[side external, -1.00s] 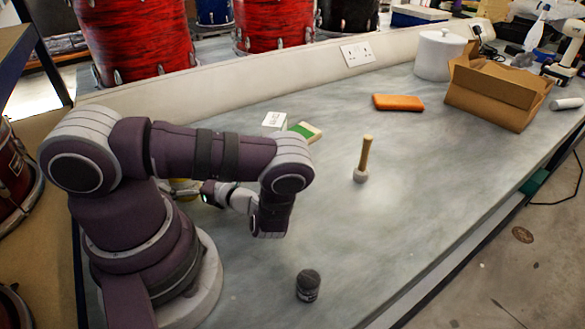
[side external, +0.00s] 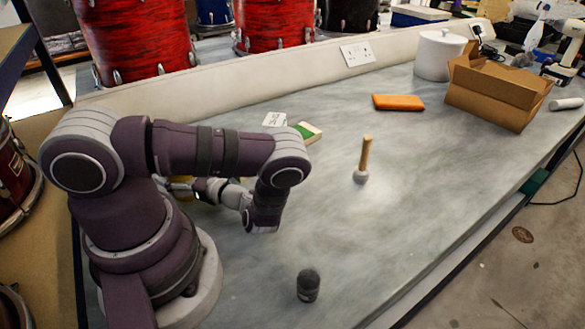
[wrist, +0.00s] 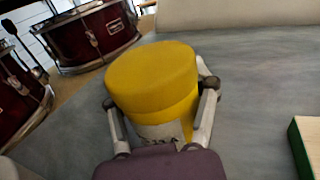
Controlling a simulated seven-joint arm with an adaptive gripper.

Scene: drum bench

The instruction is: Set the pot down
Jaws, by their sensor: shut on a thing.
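The pot is a yellow round vessel with a flat yellow top and a pale label (wrist: 160,135) on its near side. In the wrist view the pot (wrist: 152,75) sits between the two fingers of my gripper (wrist: 160,97), which is shut on its sides. In the side view only a bit of yellow pot (side external: 183,187) shows behind my arm, beside my gripper (side external: 197,187). My arm hides the pot's base, so I cannot tell whether it touches the bench.
A white card (side external: 275,119) and a green-and-cream block (side external: 307,132) lie behind my arm. A wooden-handled tool (side external: 363,160) stands mid-bench and a dark cylinder (side external: 308,286) near the front. An orange block (side external: 398,102), cardboard box (side external: 495,95) and white canister (side external: 439,55) are farther right.

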